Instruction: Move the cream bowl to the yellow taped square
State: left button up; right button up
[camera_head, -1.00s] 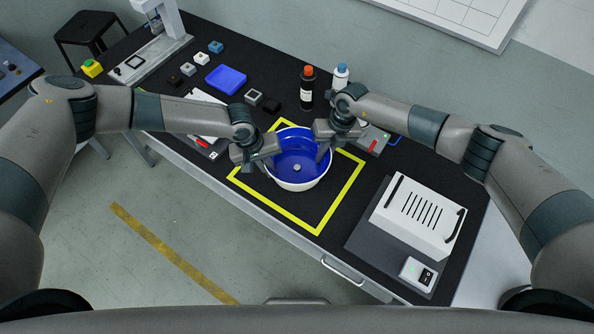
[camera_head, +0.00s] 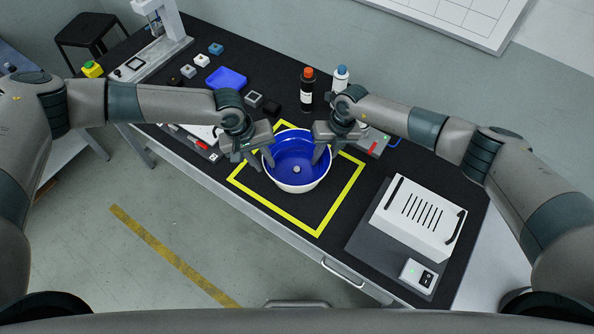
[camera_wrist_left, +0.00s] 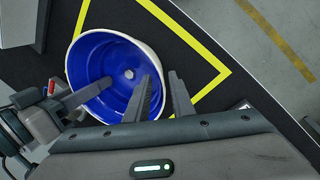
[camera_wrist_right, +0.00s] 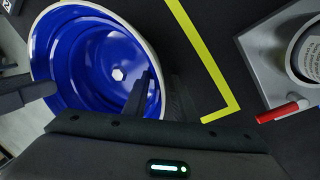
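The cream bowl (camera_head: 296,187), blue inside, stands upright within the yellow taped square (camera_head: 343,203), nearer its far side. It also shows in the left wrist view (camera_wrist_left: 97,88) and the right wrist view (camera_wrist_right: 85,70). My left gripper (camera_head: 254,160) is open at the bowl's left rim, one finger over the inside and one outside. My right gripper (camera_head: 326,152) appears open at the right rim, with one finger inside the bowl and the darker one outside. Whether any finger touches the rim is unclear.
An orange-capped black bottle (camera_head: 307,90) and a blue-capped bottle (camera_head: 340,78) stand behind the bowl. A white slotted box (camera_head: 418,216) is at the right. A blue tray (camera_head: 226,78) and several small blocks lie at the back left. The square's front part is clear.

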pick_arm(q)
jog(key=v, duration=0.6)
jog(key=shift+d, duration=0.1)
pick_arm(e)
jog(key=shift+r, duration=0.1)
jog(key=v, duration=1.1)
jog(key=shift+r, duration=0.35)
pick_arm(q)
jog(key=shift+f, duration=0.1)
